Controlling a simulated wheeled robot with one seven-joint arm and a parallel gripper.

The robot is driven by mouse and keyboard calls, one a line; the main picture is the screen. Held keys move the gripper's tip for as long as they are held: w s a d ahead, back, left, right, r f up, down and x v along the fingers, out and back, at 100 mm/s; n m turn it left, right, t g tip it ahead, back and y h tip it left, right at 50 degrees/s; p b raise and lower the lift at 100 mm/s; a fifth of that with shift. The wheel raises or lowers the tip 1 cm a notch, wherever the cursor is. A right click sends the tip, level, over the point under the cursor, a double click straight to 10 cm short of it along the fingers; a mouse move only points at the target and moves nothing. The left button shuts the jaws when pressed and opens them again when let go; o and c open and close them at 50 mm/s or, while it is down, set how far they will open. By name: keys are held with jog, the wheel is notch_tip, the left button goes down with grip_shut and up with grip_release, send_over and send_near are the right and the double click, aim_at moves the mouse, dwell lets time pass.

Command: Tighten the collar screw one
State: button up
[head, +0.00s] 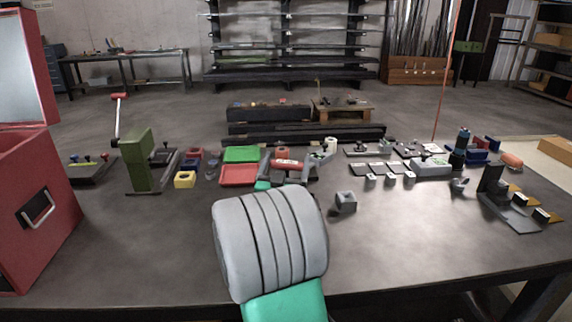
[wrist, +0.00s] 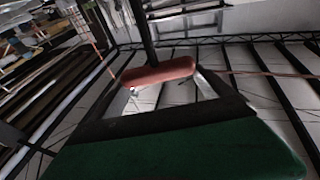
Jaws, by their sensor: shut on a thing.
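My gripper (head: 290,174) is at the centre of the bench, beyond my grey arm in the head view. It is shut on a red handle (head: 287,163), which lies crosswise. In the wrist view the red handle (wrist: 158,73) spans between the pale fingers of my gripper (wrist: 165,88). A dark rod (wrist: 140,28) runs up from behind the handle; I cannot tell whether they are joined. I cannot pick out collar screw one in either view; it is too small or hidden.
Red (head: 240,174) and green (head: 241,154) trays lie left of my gripper. A green upright fixture (head: 136,160) stands further left. A grey block (head: 345,201) sits right of my arm. A dark bracket (head: 492,184) stands at the right.

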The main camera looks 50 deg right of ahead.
jog(key=shift+w+m+g+h+b, duration=0.1)
jog(key=shift+m+g+h+b, duration=0.8)
jog(key=shift+b, duration=1.4)
jog(key=shift+g, duration=0.6)
jog(key=shift+a+f+m+g+b, duration=0.1)
jog(key=shift+m+g+b, duration=0.4)
jog(key=shift+b, duration=1.1)
jog(key=shift+m+g+h+b, duration=0.3)
jog(key=shift+g+h+b, duration=0.1)
jog(key=shift+g+b, duration=0.5)
jog(key=shift+w+m+g+h+b, duration=0.15)
jog(key=shift+m+g+h+b, duration=0.15)
jog(key=shift+m+g+b, duration=0.9)
jog(key=shift+n+g, duration=0.3)
jog(key=shift+g, duration=0.2)
jog(key=shift+m+g+b, duration=0.5)
jog(key=shift+g+b, duration=0.2)
jog(key=shift+b, duration=0.3)
jog(key=shift+w+m+g+b, duration=0.25)
jog(key=shift+g+b, duration=0.35)
jog(key=shift+b, duration=1.9)
jog(key=shift+s+g+b, duration=0.15)
jog(key=shift+g+b, duration=0.15)
jog(key=shift+b, duration=1.15)
